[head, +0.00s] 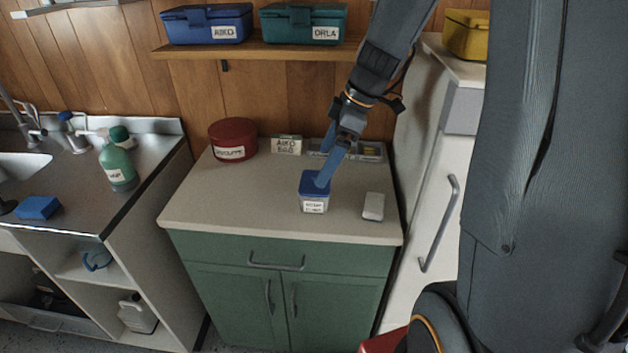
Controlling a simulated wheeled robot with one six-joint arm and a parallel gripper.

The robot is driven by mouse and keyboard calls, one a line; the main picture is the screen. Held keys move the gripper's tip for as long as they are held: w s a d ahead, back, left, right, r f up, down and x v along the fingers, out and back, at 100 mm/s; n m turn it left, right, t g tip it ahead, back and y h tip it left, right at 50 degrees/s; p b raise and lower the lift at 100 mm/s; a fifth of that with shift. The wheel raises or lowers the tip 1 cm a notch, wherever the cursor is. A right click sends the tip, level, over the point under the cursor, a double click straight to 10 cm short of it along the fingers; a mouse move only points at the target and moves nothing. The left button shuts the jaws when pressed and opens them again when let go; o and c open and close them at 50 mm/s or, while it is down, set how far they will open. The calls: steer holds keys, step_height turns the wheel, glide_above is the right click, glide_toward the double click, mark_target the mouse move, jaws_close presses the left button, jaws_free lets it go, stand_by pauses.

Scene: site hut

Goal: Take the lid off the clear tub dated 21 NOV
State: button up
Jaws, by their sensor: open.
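A small clear tub (314,204) with a white label stands on the counter near its middle. The writing on the label is too small to read for certain. A blue lid (311,183) sits on top of the tub. My gripper (322,180) reaches down from the upper right, with its blue fingers at the lid. The jaws are open. The fingers cover part of the lid, and I cannot tell whether they touch it.
On the pale counter (240,205) stand a red round tin (233,136), a labelled card (286,145), a grey tray (371,152) and a white block (373,207). A white fridge (425,200) borders it at right. A shelf (255,51) holds blue and teal boxes above.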

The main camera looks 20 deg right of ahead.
mark_target(314, 175)
steer(key=shift+p+x, duration=1.05)
steer(key=shift+x, duration=1.45)
steer(key=shift+w+d, duration=0.1)
steer(key=shift+w, duration=0.05)
steer(key=c, duration=1.1)
steer(key=shift+r, duration=0.15)
steer(key=shift+w+r+b, duration=0.1)
steer(key=shift+r+b, duration=0.35)
steer(key=shift+r, duration=0.15)
step_height(314, 175, up, 2)
steer(key=shift+b, duration=0.55)
steer(key=s+a+b, duration=0.2)
steer(key=s, duration=0.3)
steer(key=s+a+b, duration=0.2)
steer(key=s+b, duration=0.1)
steer(key=s, duration=0.3)
steer(key=s+a+b, duration=0.3)
steer(key=s, duration=0.2)
steer(key=shift+s, duration=0.3)
